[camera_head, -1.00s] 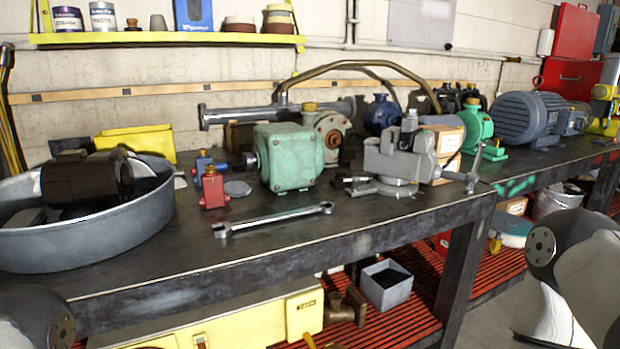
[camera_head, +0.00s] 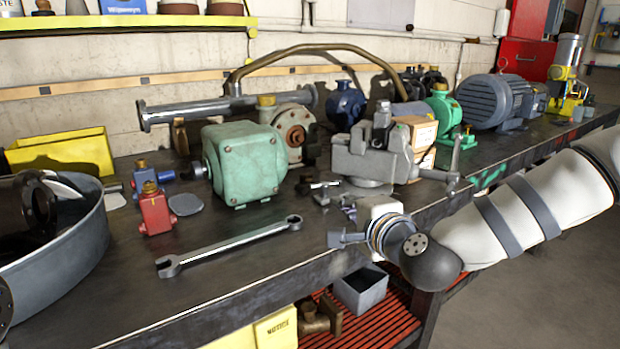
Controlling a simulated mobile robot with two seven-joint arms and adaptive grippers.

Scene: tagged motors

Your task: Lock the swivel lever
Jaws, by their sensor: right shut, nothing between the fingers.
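A grey bench vise (camera_head: 372,150) stands on its round swivel base on the workbench, right of centre. A small metal lever (camera_head: 319,187) shows at the left of the base. It is too small to tell its exact angle or whether it is locked. My right gripper (camera_head: 348,208) is at the front left of the vise base, just in front of the lever. It is shut and empty. I cannot tell whether it touches the lever. My right wrist hides part of the bench front. My left gripper is out of view.
A long wrench (camera_head: 225,246) lies along the front of the bench (camera_head: 270,272). A green gearbox (camera_head: 243,163) stands left of the vise, with a red valve (camera_head: 156,212) and a grey basin (camera_head: 65,262) farther left. Bare bench top surrounds the wrench.

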